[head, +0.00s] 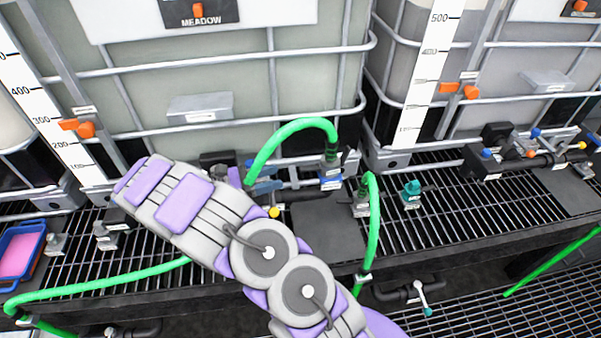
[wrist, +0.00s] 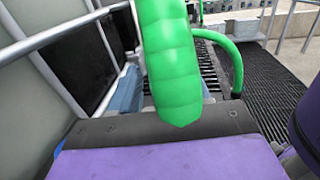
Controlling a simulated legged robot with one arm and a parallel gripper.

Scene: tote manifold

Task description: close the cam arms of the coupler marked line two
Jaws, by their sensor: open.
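A green hose (head: 290,128) arches over the front of the Meadow tote and ends in a coupler (head: 331,176) with a blue part and a small white tag. A second green hose (head: 373,232) meets a grey coupler (head: 361,203) just right of it. The tags are too small to read, so I cannot tell which coupler is line two or how its cam arms sit. My gripper (wrist: 180,140) is open, its purple and black parts low in the wrist view. A green hose (wrist: 168,62) hangs close in front of it. In the head view my arm hides most of the gripper.
Wire-caged totes (head: 230,65) stand behind the grating (head: 440,225). A teal-topped fitting (head: 411,192) stands right of the couplers. A black valve manifold (head: 530,155) is at right. A blue tray (head: 18,255) with a pink inside lies at far left.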

